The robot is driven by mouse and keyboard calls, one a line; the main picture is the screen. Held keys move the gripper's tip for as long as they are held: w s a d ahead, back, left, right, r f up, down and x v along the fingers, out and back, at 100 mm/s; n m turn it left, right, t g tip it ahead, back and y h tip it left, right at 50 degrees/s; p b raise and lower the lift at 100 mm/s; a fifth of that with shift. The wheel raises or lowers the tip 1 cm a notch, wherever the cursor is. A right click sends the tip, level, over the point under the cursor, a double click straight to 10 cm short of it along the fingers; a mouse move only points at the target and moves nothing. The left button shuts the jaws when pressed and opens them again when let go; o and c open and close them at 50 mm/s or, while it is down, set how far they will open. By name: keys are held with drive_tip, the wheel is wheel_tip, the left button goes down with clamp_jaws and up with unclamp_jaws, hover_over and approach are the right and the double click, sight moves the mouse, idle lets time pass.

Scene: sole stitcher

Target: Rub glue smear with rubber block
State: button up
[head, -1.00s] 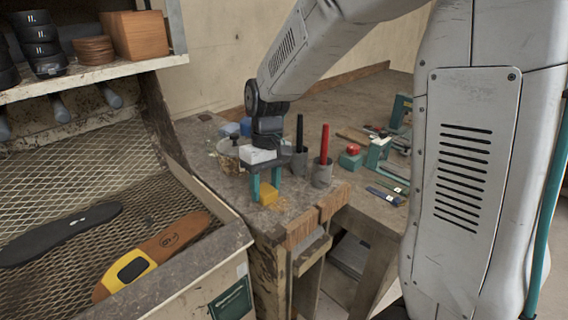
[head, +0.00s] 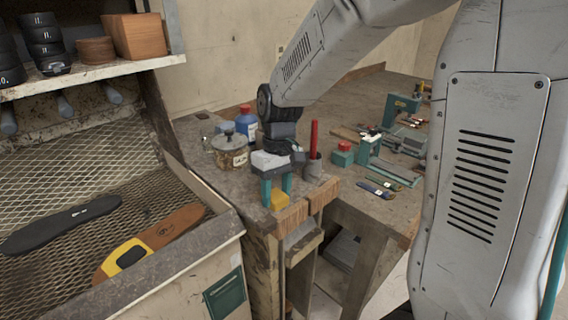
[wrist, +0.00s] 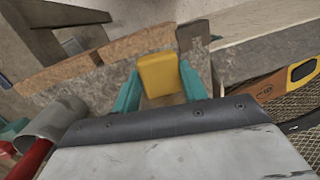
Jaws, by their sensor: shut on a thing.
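The yellow rubber block (head: 279,201) is at the front edge of the workbench, low between the teal fingers of my gripper (head: 276,193). In the wrist view the block (wrist: 160,75) sits between both fingers, and my gripper (wrist: 158,84) is shut on it. The wood-edged front of the bench lies just beyond the block there. I cannot tell whether the block touches the bench top. I cannot make out the glue smear now; the block, gripper or bench edge may hide it.
A glass jar (head: 230,152) and a blue bottle (head: 247,124) stand behind-left of my gripper. A mesh tray with soles is left.

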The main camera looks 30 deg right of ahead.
drive_tip(key=shift+r, duration=4.15)
